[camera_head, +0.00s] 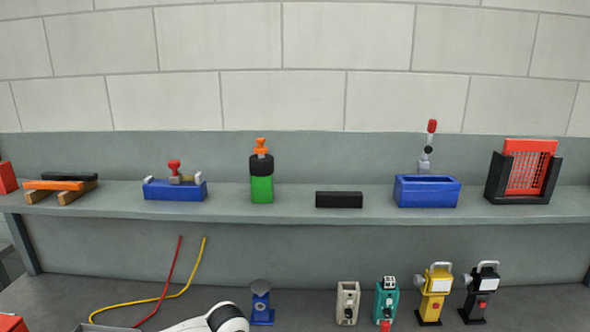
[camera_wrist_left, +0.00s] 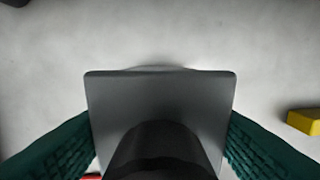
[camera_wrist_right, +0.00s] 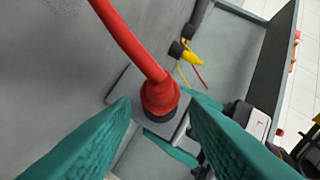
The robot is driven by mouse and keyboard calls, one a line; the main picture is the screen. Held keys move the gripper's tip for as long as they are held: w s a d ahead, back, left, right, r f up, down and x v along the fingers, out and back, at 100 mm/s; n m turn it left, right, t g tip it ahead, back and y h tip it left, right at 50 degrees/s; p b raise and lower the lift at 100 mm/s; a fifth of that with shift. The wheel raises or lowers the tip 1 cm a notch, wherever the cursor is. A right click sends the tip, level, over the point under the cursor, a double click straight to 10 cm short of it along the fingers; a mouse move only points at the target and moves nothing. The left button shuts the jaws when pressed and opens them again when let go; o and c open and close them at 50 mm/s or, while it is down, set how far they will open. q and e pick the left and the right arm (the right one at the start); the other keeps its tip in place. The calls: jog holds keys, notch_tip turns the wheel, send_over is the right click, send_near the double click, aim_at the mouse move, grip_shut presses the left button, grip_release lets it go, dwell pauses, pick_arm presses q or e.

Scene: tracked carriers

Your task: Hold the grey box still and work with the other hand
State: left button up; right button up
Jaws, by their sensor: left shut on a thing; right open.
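The grey box (camera_wrist_left: 110,95) is between the teal fingers of my left gripper (camera_wrist_left: 160,135), which is shut on its sides. A black round part (camera_wrist_left: 160,145) stands on the box towards the camera. In the right wrist view a grey flat face (camera_wrist_right: 128,84), probably the box, lies under a red connector (camera_wrist_right: 158,94) with a thick red cable (camera_wrist_right: 128,42). The connector has a black lower end; I cannot tell how it sits on the box. My right gripper (camera_wrist_right: 160,104) is open, its fingers on either side of the connector. Whether they touch it is unclear.
In the head view, a yellow cable (camera_head: 185,290) and a thin red cable (camera_head: 170,283) lie on the bench. A blue stand (camera_head: 262,303) and several small devices, such as the yellow one (camera_head: 434,293), stand to the right. The shelf (camera_head: 105,203) behind holds blue boxes and other parts.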

jog(key=shift+x, duration=0.8)
grip_shut()
jog(key=shift+s, duration=0.15)
jog(key=shift+s, duration=1.25)
jog(key=shift+s, duration=0.1)
jog(key=shift+s, duration=1.65)
